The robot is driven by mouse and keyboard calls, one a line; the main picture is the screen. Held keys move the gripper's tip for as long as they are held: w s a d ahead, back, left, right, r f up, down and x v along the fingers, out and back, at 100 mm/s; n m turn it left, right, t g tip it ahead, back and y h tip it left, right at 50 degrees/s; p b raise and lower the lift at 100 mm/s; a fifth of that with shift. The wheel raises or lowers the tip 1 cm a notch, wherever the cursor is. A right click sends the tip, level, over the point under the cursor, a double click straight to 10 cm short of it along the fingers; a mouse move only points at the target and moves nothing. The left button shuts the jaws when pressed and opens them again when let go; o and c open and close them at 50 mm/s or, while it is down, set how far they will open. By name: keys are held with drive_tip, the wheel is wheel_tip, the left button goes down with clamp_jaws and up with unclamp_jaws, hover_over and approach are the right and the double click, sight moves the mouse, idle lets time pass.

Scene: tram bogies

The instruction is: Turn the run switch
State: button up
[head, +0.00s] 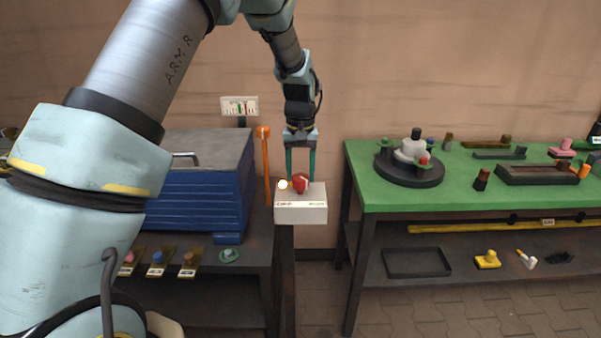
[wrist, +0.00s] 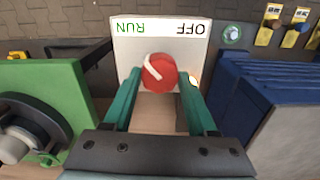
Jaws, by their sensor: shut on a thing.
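The run switch is a red round knob (head: 300,184) on a pale box (head: 301,213) on a post. In the wrist view the knob (wrist: 160,74) has a white pointer slanting up and left, toward the RUN side of the box (wrist: 160,46). RUN is in green at left there and OFF at right, both upside down. My gripper (head: 300,177) reaches down from above, its two teal fingers on either side of the knob. In the wrist view my gripper (wrist: 159,78) is shut on the knob. A small pale lamp (head: 283,185) glows beside it.
An orange lever (head: 264,160) stands close left of the box, by a blue cabinet (head: 200,203). A green-topped bench (head: 455,190) with parts stands to the right. A small panel (head: 239,105) is on the wall behind. Open floor shows below the box.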

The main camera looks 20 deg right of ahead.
sight(301, 177)
drive_tip(key=o, duration=1.4)
drive_tip(key=shift+c, duration=0.2)
wheel_tip(301, 177, up, 11)
drive_tip(key=b, duration=0.2)
drive_tip(key=shift+f, duration=0.1)
